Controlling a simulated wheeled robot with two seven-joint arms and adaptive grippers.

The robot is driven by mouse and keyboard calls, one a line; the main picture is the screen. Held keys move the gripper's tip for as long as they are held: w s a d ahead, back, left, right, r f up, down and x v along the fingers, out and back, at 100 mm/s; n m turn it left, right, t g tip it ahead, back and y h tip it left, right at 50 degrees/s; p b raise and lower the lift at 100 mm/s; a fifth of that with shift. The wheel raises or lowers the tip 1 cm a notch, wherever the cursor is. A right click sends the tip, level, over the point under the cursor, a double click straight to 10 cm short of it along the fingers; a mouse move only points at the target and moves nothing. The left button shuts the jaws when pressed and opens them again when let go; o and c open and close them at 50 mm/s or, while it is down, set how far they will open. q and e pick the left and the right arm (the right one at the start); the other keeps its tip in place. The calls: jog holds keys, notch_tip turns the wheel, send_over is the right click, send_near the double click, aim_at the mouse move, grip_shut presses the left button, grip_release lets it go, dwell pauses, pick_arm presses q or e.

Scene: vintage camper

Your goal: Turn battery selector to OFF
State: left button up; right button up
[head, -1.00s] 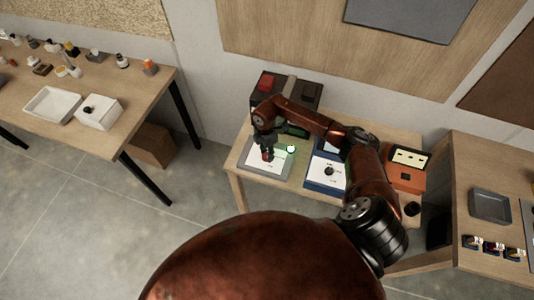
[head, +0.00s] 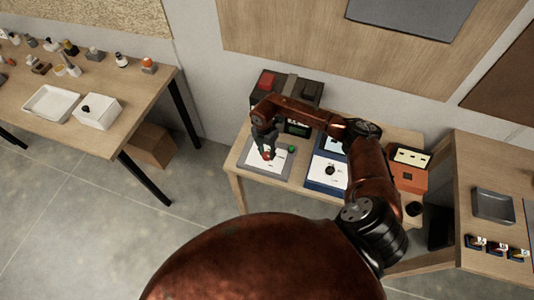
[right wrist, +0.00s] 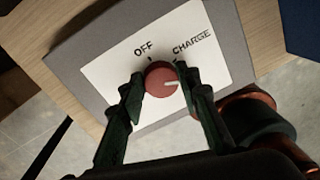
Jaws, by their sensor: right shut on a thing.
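The battery selector is a round red knob (right wrist: 160,78) on a white plate (right wrist: 212,75) set on a grey panel. The plate reads OFF and CHARGE in the right wrist view. In the head view the right gripper (head: 267,153) is over the same panel (head: 249,166). My left gripper is not in view.
A green lamp (head: 291,149) sits beside the plate. A blue-edged panel with a black knob (head: 329,170) stands to the right, with an orange box (head: 408,179) beyond. A black box with a red block (head: 266,80) stands behind. A separate table (head: 90,130) is at left.

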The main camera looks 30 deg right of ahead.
aim_at(266, 157)
jog(key=n+b, duration=0.2)
jog(key=n, duration=0.4)
jog(key=shift+w+a+n, duration=0.1)
jog(key=shift+a+n, duration=0.05)
jog(key=shift+n, duration=0.15)
jog(key=n+b, duration=0.2)
jog(key=n, duration=0.3)
jog(key=shift+a+t+b, duration=0.1)
jog(key=shift+t+b, duration=0.2)
jog(key=shift+t, duration=0.1)
jog(key=n+b, duration=0.2)
jog(key=n, duration=0.4)
jog(key=shift+a+n+b, duration=0.1)
jog(key=shift+n+b, duration=0.2)
jog(key=shift+b, duration=0.1)
jog(key=n+b, duration=0.1)
jog(key=n, duration=0.1)
jog(key=n+b, duration=0.1)
jog(key=n, duration=0.1)
jog(key=shift+s+n+t, duration=0.2)
jog(key=shift+n+t, duration=0.1)
jog(key=shift+n, duration=0.1)
jog(key=o, duration=1.2)
jog(key=shift+c, duration=0.2)
notch_tip(266, 157, up, 12)
jog(key=shift+s+a, duration=0.25)
jog(key=shift+s, duration=0.1)
